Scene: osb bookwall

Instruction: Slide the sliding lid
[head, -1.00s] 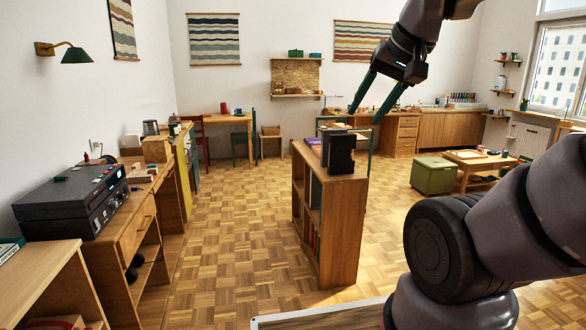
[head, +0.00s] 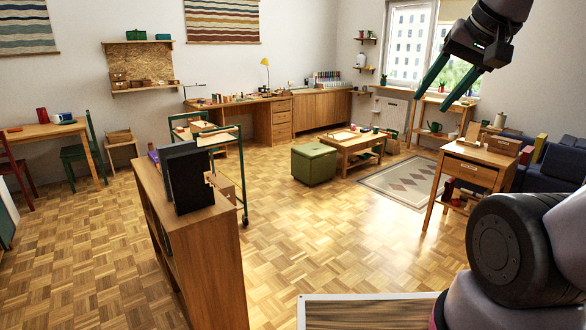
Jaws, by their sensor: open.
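My gripper (head: 433,99) hangs in the upper right of the head view. Its two dark green fingers are spread apart with nothing between them. I cannot make out a sliding lid for certain in this view. A small wooden box (head: 503,145) stands on a small wooden side table (head: 469,172) at the right, too small to tell whether it has a lid. In the picture my gripper is above and left of that table; it touches nothing.
A low bookcase (head: 222,235) with a black upright object (head: 186,177) on top stands close at left. A green trolley (head: 240,175) is behind it. A green storage box (head: 314,164) and a low table (head: 361,140) stand mid-room. The parquet floor (head: 330,235) ahead is clear.

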